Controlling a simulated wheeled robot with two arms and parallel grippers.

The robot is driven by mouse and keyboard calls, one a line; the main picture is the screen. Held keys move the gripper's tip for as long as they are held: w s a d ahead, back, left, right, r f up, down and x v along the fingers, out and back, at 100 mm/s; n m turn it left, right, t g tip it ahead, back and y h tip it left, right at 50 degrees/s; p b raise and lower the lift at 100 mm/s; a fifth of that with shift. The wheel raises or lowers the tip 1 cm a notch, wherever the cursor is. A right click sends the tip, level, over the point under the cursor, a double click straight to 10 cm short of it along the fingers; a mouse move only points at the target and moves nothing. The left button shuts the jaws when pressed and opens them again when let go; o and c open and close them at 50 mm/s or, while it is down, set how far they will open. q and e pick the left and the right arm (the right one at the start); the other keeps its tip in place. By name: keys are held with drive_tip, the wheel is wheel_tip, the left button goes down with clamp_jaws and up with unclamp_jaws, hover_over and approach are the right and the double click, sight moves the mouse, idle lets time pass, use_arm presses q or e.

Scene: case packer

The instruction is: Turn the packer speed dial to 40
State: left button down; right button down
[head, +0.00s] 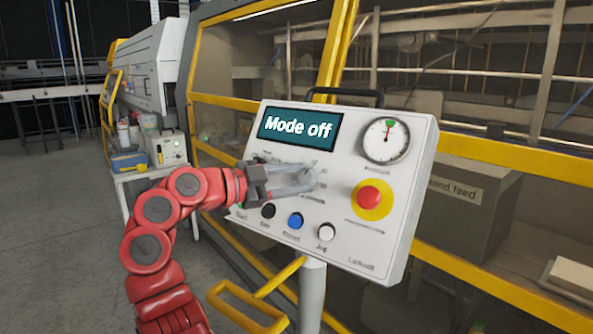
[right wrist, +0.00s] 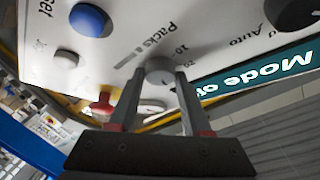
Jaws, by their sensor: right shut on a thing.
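The white control panel (head: 340,225) stands on a post and its screen (head: 298,134) reads "Mode off". My right gripper (head: 312,178) reaches in from the left to the speed dial at the panel's middle. In the right wrist view my right gripper (right wrist: 160,84) is shut on the grey dial knob (right wrist: 160,68), one finger on each side. Printed "Packs", "10" and "20" show beside the knob there. The dial's pointer and setting cannot be read. My left gripper is not in view.
A red stop button (head: 369,197) on a yellow disc, a round gauge (head: 385,140), and black, blue (head: 295,221) and white (head: 326,232) buttons surround the dial. A yellow-framed machine stands behind. Open floor (head: 60,230) lies at the left.

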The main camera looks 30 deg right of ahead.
drive_tip(key=m+g+y+p, duration=0.1)
drive_tip(key=m, duration=0.1)
drive_tip(key=m+y+p, duration=0.1)
drive_tip(key=m+p, duration=0.1)
drive_tip(key=m+g+p, duration=0.1)
drive_tip(key=m, duration=0.2)
drive_tip(key=shift+w+d+r+g+y+p, duration=0.1)
drive_tip(key=shift+w+r+g+y+p, duration=0.05)
drive_tip(key=shift+r+g+y+p, duration=0.2)
drive_tip(key=shift+m+y+p, duration=0.25)
drive_tip(key=shift+m+p, duration=0.15)
drive_tip(key=shift+f, duration=0.15)
drive_tip(key=shift+c, duration=1.8)
unclamp_jaws()
